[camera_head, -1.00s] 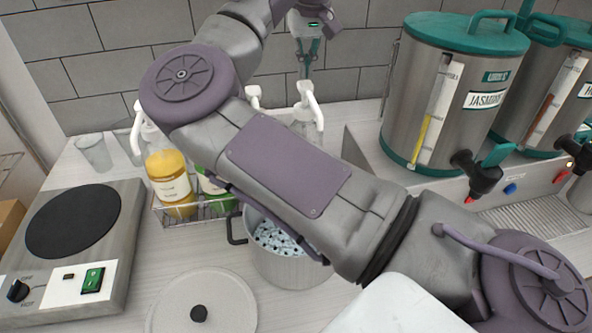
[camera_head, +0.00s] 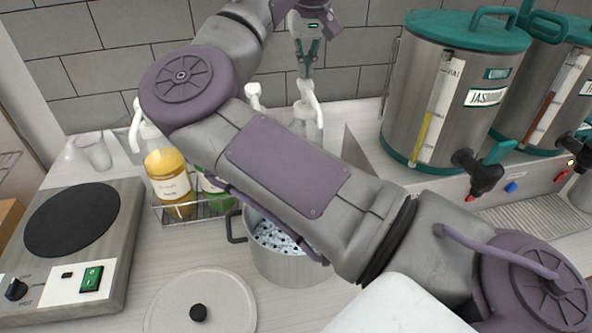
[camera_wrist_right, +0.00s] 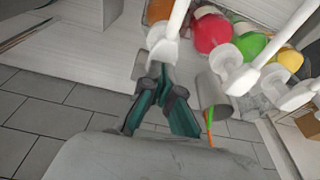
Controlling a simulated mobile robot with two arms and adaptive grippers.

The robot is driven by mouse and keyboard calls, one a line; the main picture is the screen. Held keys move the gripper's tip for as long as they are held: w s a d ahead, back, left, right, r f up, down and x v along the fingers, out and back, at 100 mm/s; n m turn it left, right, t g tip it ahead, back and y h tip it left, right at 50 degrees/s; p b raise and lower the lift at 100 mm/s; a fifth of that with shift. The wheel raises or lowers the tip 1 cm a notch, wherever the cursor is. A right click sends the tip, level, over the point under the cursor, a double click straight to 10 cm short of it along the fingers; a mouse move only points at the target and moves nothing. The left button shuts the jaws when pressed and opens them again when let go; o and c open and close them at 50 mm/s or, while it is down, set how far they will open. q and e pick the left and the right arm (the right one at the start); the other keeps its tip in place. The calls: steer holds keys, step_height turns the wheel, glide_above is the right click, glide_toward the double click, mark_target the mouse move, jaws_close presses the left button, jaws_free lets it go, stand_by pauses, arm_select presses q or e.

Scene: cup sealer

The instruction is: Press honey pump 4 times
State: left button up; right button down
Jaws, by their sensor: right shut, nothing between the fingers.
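Several white-pump bottles stand against the back wall. One has orange-yellow contents (camera_head: 168,178) and a label too small to read; I cannot tell which bottle is honey. My right gripper (camera_head: 307,62) is shut and empty, pointing down above the rightmost white pump (camera_head: 306,92). In the right wrist view my right gripper (camera_wrist_right: 160,72) has its fingertips close to a white pump head (camera_wrist_right: 163,48); I cannot tell whether they touch. Other white pumps and red (camera_wrist_right: 211,33), green (camera_wrist_right: 249,45) and yellow (camera_wrist_right: 290,59) bottles stand to the right there. My left gripper is out of view.
My right arm crosses the head view and hides part of the bottles. A wire rack (camera_head: 180,213), a steel pot (camera_head: 285,268), a lid (camera_head: 240,300) and a hot plate (camera_head: 110,235) stand in front. Steel dispensers (camera_head: 425,105) stand right. Clear cups (camera_head: 95,152) stand left.

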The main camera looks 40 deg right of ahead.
mark_target(305, 82)
steer(key=shift+s+f+b, duration=0.1)
steer(key=shift+f+b, duration=1.2)
steer(key=shift+f, duration=0.75)
steer(key=shift+r, duration=0.1)
steer(key=shift+r+p, duration=1.95)
steer(key=shift+r, duration=0.55)
steer(key=shift+f, duration=0.2)
